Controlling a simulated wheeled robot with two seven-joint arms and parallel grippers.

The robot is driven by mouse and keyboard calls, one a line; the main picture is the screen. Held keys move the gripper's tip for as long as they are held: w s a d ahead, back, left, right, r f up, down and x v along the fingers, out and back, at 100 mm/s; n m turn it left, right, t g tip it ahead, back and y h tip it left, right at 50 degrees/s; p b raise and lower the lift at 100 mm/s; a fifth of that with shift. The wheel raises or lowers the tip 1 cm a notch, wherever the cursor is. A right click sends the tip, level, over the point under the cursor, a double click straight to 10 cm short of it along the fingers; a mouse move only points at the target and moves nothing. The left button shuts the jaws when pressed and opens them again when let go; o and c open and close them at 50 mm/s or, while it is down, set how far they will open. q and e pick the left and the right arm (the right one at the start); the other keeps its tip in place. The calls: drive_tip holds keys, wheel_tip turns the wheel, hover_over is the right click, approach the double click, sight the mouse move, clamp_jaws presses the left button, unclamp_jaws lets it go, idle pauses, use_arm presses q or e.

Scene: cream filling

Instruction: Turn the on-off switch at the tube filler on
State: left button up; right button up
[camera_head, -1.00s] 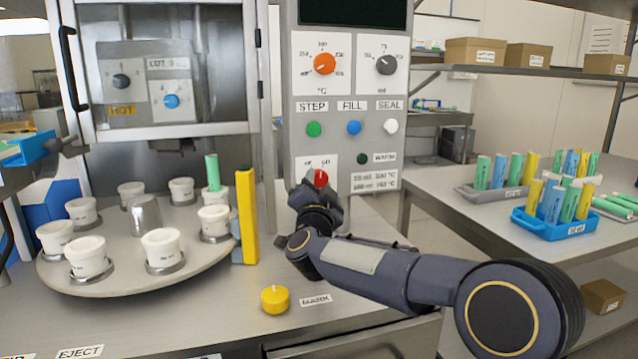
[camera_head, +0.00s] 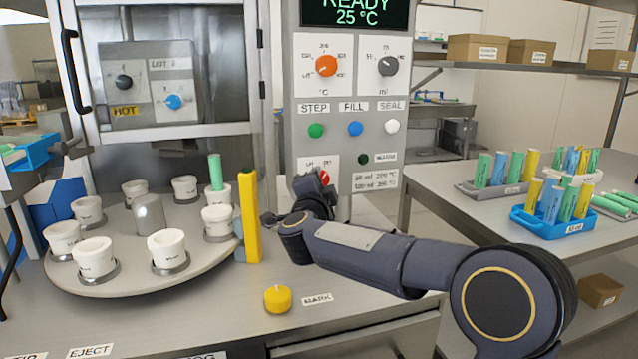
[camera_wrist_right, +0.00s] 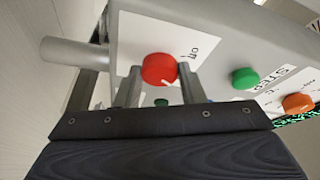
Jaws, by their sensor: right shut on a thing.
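The tube filler's control panel (camera_head: 340,125) stands upright at the centre of the head view. Its screen (camera_head: 354,12) is lit and reads READY 25 °C. The red on-off switch (camera_head: 324,177) sits low on the panel, mostly hidden behind my right gripper (camera_head: 312,183). In the right wrist view the round red switch (camera_wrist_right: 159,68) sits between the two fingers of my right gripper (camera_wrist_right: 161,80), which is shut on it. The white line on the knob slants. My left gripper is not in view.
Green STEP (camera_head: 316,130), blue FILL (camera_head: 355,128) and white SEAL (camera_head: 392,126) buttons sit above the switch. A round turntable (camera_head: 130,285) with several white cups and a yellow post (camera_head: 249,215) stand to the left.

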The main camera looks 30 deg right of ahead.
drive_tip(key=shift+f, duration=0.1)
drive_tip(key=o, duration=1)
drive_tip(key=shift+v, duration=3.9)
